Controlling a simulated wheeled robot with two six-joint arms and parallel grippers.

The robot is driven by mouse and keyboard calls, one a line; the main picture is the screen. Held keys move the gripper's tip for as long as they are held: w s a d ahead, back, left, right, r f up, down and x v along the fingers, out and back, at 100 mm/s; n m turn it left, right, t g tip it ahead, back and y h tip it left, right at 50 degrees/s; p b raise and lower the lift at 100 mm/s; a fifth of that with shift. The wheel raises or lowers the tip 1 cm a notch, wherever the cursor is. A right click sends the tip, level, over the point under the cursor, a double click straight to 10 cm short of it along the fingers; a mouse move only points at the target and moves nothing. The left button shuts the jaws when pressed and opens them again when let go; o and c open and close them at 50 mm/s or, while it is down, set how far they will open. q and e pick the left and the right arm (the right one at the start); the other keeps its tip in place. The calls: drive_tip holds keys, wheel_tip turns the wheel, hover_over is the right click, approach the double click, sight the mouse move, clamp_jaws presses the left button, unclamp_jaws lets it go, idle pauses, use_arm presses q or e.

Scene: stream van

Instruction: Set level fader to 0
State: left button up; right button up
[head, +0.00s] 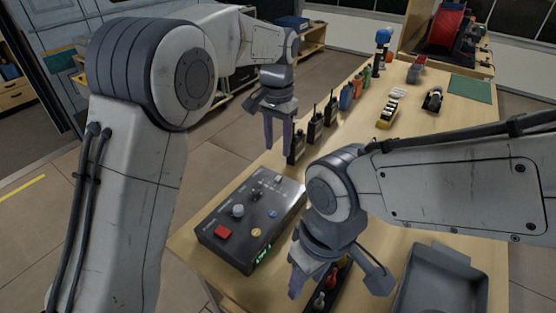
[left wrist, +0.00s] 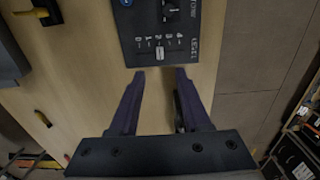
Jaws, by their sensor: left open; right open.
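The dark control box (head: 205,229) lies on the wooden table in the head view. Its level fader shows in the left wrist view as a light cap (left wrist: 160,54) near the middle of a row of small digits, beside the word LEVEL. The cap stands near the middle digit. My left gripper (head: 277,143) is open and empty above the box's far end; in the left wrist view its fingertips (left wrist: 160,75) lie just short of the box edge, apart from the cap. My right gripper (head: 337,288) is open near the box's right side.
Several black radios (head: 314,125) stand along the table's left edge. A grey tray (head: 440,285) sits front right.

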sight(278, 178)
use_arm(q)
wheel_tip(278, 178, down, 10)
drive_tip(key=shift+f+b, duration=0.15)
drive_tip(key=shift+b, duration=0.2)
clamp_jaws()
idle(1.5)
